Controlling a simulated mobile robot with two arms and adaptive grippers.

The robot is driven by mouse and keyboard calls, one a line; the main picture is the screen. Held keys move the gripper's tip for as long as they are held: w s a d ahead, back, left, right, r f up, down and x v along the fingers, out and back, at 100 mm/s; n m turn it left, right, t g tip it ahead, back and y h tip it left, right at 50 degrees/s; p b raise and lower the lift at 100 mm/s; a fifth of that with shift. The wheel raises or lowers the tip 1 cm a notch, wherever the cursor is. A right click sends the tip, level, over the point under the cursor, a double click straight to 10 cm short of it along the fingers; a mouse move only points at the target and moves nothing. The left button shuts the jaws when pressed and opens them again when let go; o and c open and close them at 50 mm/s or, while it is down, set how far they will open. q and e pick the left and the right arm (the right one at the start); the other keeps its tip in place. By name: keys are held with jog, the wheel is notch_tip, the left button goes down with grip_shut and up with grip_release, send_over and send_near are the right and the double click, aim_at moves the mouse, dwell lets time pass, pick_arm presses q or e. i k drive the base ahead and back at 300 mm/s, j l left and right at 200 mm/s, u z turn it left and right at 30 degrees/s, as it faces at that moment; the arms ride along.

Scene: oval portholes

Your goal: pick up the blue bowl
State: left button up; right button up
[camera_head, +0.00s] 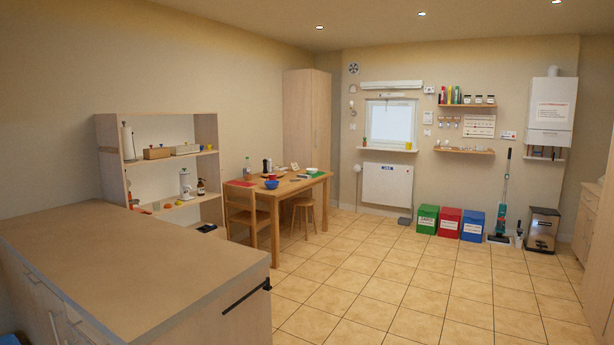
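A small blue bowl (271,184) sits on the wooden table (285,190) across the room, near the table's front edge. It looks upright. What it holds, if anything, is too small to tell. Neither of my grippers shows in the head view.
A long counter (120,255) fills the near left. A chair (246,213) and a stool (303,214) stand by the table. Green (427,219), red (449,222) and blue (473,225) bins line the back wall. The tiled floor (390,285) to the right of the counter is clear.

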aim_at(272, 186)
jog(key=i, duration=0.4)
jog(key=i+z, duration=0.3)
jog(key=i, duration=0.25)
jog(key=i+j+z, duration=0.1)
jog(key=i+z, duration=0.15)
jog(key=i, duration=0.35)
jog(key=i+j+z, duration=0.3)
jog(key=i, duration=0.25)
jog(key=i+l+z, duration=0.1)
jog(key=i, duration=1.5)
jog(key=i+j+u, duration=0.1)
jog(key=i+u, duration=0.25)
jog(key=i, duration=0.2)
jog(key=i+u, duration=0.35)
jog(key=i, duration=0.2)
jog(key=i+l+u, duration=0.3)
jog(key=i, duration=0.25)
jog(key=i+u, duration=0.25)
jog(key=i, duration=0.85)
jog(key=i+l+u, duration=0.2)
jog(key=i, duration=0.9)
jog(key=j, duration=0.1)
